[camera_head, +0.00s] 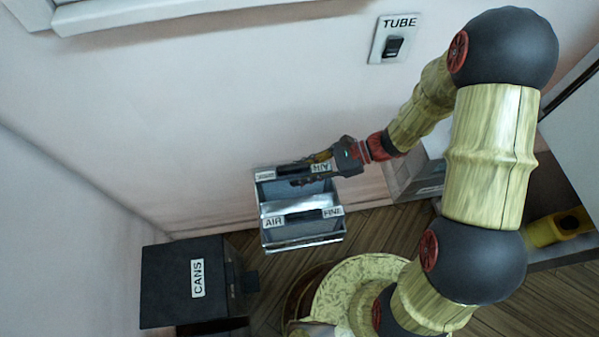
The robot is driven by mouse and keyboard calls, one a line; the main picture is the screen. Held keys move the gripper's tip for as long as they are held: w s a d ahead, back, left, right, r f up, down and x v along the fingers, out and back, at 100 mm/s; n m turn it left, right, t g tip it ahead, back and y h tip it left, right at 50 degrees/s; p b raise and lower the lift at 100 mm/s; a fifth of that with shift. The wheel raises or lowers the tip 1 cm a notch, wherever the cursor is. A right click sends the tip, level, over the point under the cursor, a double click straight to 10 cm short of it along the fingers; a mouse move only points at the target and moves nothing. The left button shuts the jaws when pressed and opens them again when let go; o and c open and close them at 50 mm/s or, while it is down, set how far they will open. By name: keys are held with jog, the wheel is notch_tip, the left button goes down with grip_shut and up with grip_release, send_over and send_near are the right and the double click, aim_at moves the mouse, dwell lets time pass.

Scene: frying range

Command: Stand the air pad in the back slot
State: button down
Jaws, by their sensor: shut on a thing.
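A grey open box (297,240) stands low by the pink wall. Its near side carries the labels AIR and FINE, with a dark opening between them. Its far side has two labels that look upside down, one reading AIR. My gripper (312,165) reaches in from the right and is at the far edge of the box, over the back slot. It is shut on a thin thing that I take to be the air pad. The pad is mostly hidden by the fingers and the box rim, so I cannot tell how deep it sits or whether it touches the slot.
A switch labelled TUBE (393,45) is on the wall above. A grey unit (415,175) and a yellow object (555,229) are at the right. Some wooden floor shows around the box.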

jog(key=c, duration=1.5)
grip_release()
jog(key=shift+c, duration=0.2)
jog(key=shift+o, duration=0.2)
jog(key=v, duration=1.2)
jog(key=s+d+r+n+t+h, duration=0.3)
jog(key=r+n+h, duration=0.1)
jog(key=r, duration=0.3)
jog(key=s+d+r+n+t+h+p, duration=0.1)
jog(key=s+d+r+n+t+h, duration=0.2)
jog(key=r+n, duration=0.3)
jog(key=s+d+r+n+t+h, duration=0.2)
jog(key=s+d+r+n+h, duration=0.2)
jog(key=r, duration=0.4)
jog(key=shift+s+d+r+n+t+h, duration=0.2)
jog(key=shift+d+r+n+t+h, duration=0.3)
jog(key=shift+h, duration=0.6)
